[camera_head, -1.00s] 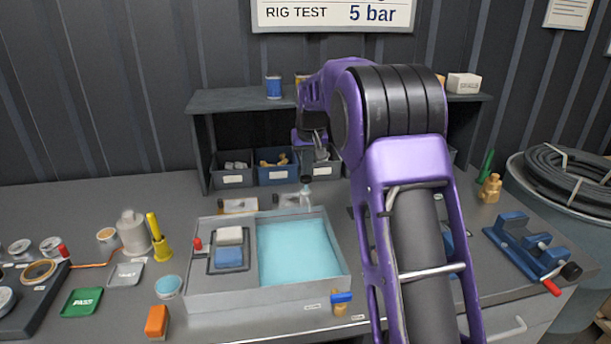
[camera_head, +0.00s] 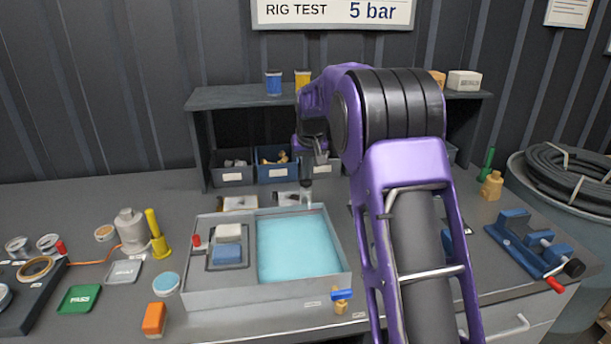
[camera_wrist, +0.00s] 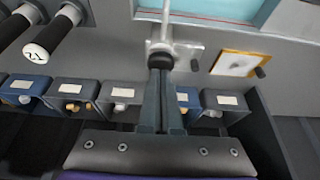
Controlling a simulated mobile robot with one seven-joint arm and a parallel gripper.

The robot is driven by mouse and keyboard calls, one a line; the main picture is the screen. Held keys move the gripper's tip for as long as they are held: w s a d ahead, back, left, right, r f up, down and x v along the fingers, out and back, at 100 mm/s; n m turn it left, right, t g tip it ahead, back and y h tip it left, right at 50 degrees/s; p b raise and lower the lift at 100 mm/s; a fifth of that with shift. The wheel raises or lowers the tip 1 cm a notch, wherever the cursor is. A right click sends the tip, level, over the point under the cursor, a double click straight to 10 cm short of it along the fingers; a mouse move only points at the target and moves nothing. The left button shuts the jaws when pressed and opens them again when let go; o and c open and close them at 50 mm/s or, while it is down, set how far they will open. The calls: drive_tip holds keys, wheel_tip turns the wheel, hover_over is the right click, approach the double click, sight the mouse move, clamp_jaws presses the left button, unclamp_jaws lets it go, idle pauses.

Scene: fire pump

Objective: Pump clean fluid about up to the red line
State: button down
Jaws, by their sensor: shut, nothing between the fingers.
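The grey tank (camera_head: 205,299) holds pale blue fluid (camera_head: 298,248) in its right part. In the wrist view, a thin red line (camera_wrist: 200,15) runs along the tank's inner wall beside the fluid (camera_wrist: 225,6). How the level stands against the line is too small to tell. A pump with a black knob (camera_wrist: 160,60), a metal rod (camera_wrist: 167,20) and a metal plate (camera_wrist: 188,52) stands behind the tank. My gripper (camera_wrist: 160,70) is shut and empty, its fingertips at the black knob. I cannot tell whether they touch. My gripper (camera_head: 307,182) also shows behind the tank in the head view.
A block holder with white and blue blocks (camera_head: 228,253) sits in the tank's left part. A shelf (camera_head: 230,98) with bins (camera_head: 232,175) stands close behind. A yellow-handled tool (camera_head: 157,235) stands left; a blue clamp (camera_head: 525,240) lies right.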

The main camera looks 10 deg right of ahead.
drive_tip(key=shift+f, duration=0.25)
drive_tip(key=shift+r+p, duration=1.2)
drive_tip(key=shift+r, duration=0.2)
drive_tip(key=shift+f+b, duration=0.85)
drive_tip(key=shift+f, duration=0.6)
drive_tip(key=shift+r+p, duration=1.15)
drive_tip(key=shift+r, duration=0.35)
drive_tip(key=shift+f, duration=0.15)
